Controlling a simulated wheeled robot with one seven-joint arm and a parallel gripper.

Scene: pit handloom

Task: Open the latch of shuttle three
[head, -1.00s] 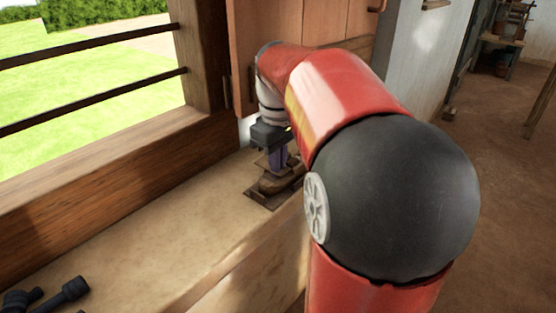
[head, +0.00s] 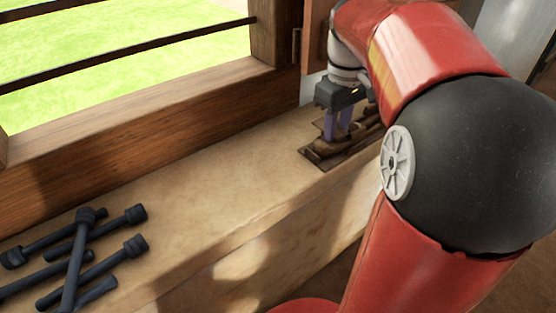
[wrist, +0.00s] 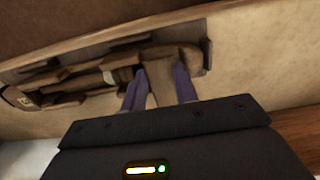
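A dark wooden tray (head: 318,158) lies on the ledge by the window, with a brown wooden shuttle-like piece (wrist: 85,80) on it. A small pale marked plate (wrist: 20,97) is at its left end in the wrist view; I cannot read it, nor tell whether this is shuttle three. My gripper (head: 338,132) points down over the tray. Its two purple fingers (wrist: 160,75) stand apart, with their tips close to the right end of the wooden piece. I cannot make out the latch or whether the fingertips touch the wood.
Several dark rods with knobbed ends (head: 85,250) lie in a heap at the near left of the ledge (head: 200,205). The ledge between them and the tray is clear. A wooden window frame with bars (head: 150,105) runs behind. My arm hides the right side.

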